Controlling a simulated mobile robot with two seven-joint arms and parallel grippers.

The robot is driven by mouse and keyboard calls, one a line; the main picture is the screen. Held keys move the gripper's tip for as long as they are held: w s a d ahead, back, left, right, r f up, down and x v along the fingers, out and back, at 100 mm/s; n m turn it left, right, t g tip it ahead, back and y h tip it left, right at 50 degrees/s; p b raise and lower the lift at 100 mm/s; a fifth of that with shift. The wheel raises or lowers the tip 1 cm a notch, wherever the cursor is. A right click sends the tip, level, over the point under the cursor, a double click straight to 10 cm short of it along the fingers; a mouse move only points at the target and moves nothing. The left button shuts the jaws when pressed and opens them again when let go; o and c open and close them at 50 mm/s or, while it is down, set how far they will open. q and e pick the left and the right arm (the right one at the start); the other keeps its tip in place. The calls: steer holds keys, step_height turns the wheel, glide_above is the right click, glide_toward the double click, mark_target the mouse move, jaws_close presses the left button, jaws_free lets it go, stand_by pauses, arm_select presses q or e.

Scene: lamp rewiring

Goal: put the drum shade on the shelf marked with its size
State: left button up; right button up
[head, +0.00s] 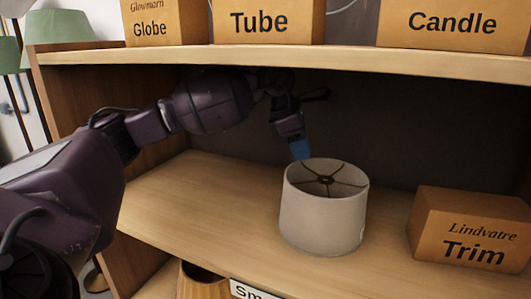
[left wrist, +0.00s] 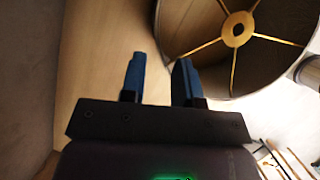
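The drum shade (head: 322,215), pale grey with a dark spoked ring inside its open top, stands upright on a wooden shelf board (head: 190,195). My left gripper (head: 300,150) reaches in from the left and has its blue fingertips close to the shade's far left rim. In the left wrist view the fingers (left wrist: 158,78) are parted, with bare wood showing between them. The shade (left wrist: 205,30) fills the upper right there, and the right finger overlaps its edge; I cannot tell if they touch. A label (head: 254,290) reading "Sm" is cut off at the bottom. My right gripper is out of view.
A "Trim" box (head: 468,250) stands right of the shade. The board above (head: 300,58) carries Globe (head: 150,28), Tube (head: 260,22) and Candle (head: 452,24) boxes, close over my arm. The board's left part is clear.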

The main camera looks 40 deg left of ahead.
arm_select(q)
steer(key=s+a+b, duration=0.1)
steer(key=s+a, duration=0.4)
steer(key=a, duration=0.1)
steer(key=shift+s+a+b, duration=0.2)
steer(key=shift+s+b, duration=0.05)
steer(key=shift+b, duration=0.15)
